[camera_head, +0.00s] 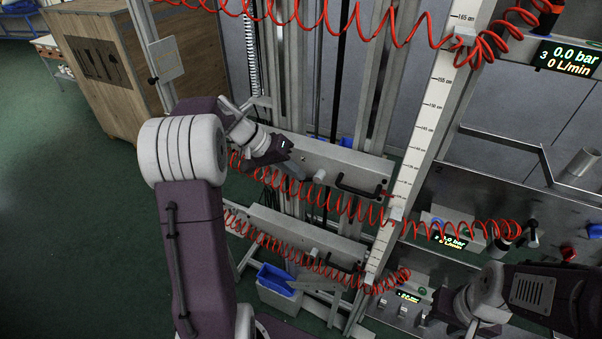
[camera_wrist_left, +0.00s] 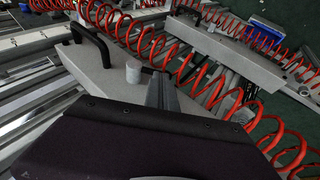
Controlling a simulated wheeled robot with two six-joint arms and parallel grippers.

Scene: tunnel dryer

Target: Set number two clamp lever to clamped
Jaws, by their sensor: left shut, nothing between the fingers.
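My left gripper (camera_head: 288,146) is in front of the upper grey clamp bar (camera_head: 335,165), near its left part. Its fingertips (camera_wrist_left: 163,92) show as one closed grey wedge in the left wrist view, with nothing held. The bar carries a black U-shaped handle (camera_head: 358,188) and a short pale round stub (camera_head: 320,176). In the left wrist view, the handle (camera_wrist_left: 92,42) and stub (camera_wrist_left: 133,72) lie beyond the fingertips, apart from them. I cannot tell which part is the number two clamp lever or how it is set. My right gripper's fingers are not visible.
Red coiled hoses (camera_head: 335,205) run across the bars close to my left gripper. A lower grey bar (camera_head: 290,233) lies below. A ruler post (camera_head: 425,130) and a panel display (camera_head: 447,240) stand to the right. A wooden cabinet (camera_head: 105,65) is at the left, with open green floor.

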